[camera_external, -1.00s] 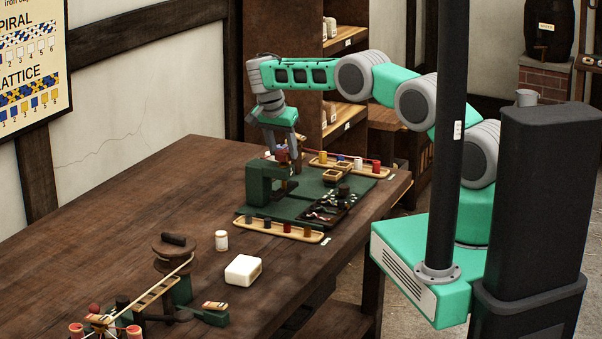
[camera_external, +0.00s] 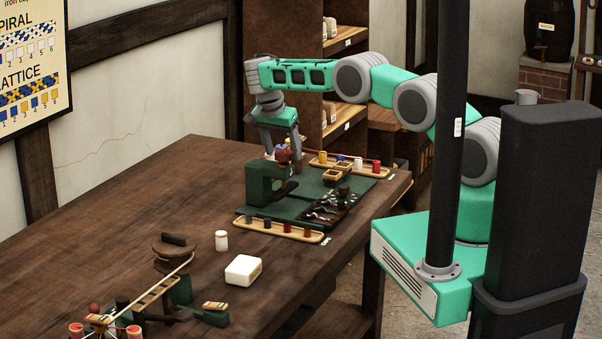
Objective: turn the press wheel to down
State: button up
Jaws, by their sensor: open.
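The press (camera_external: 259,184) is a dark green frame on a green board on the far part of the table. A small dark red knob or wheel part (camera_external: 283,153) shows at its top. My gripper (camera_external: 283,162) points down over the press, its two fingers spread wide on either side of the red part. The fingers look apart from each other, with nothing held between them. Whether a finger touches the wheel is too small to tell. The wheel's full shape and its setting are partly hidden by the fingers.
A tray with several spools (camera_external: 279,230) lies in front of the press, and another (camera_external: 350,165) behind it. A dark tray of small parts (camera_external: 330,208) sits to the right. A white block (camera_external: 243,270), a small jar (camera_external: 221,240) and a rope-winding device (camera_external: 150,297) stand nearer. The table's left is clear.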

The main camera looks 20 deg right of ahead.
jog(key=shift+r, duration=0.1)
jog(key=shift+s+a+r, duration=0.1)
jog(key=shift+r, duration=0.25)
jog(key=v, duration=0.3)
jog(key=shift+s+a+r, duration=0.1)
jog(key=shift+a+r, duration=0.1)
jog(key=shift+r, duration=0.15)
jog(key=s+a+b, duration=0.3)
jog(key=s+a, duration=0.5)
jog(key=shift+s+a, duration=0.25)
jog(key=shift+a, duration=0.1)
jog(key=shift+r, duration=0.1)
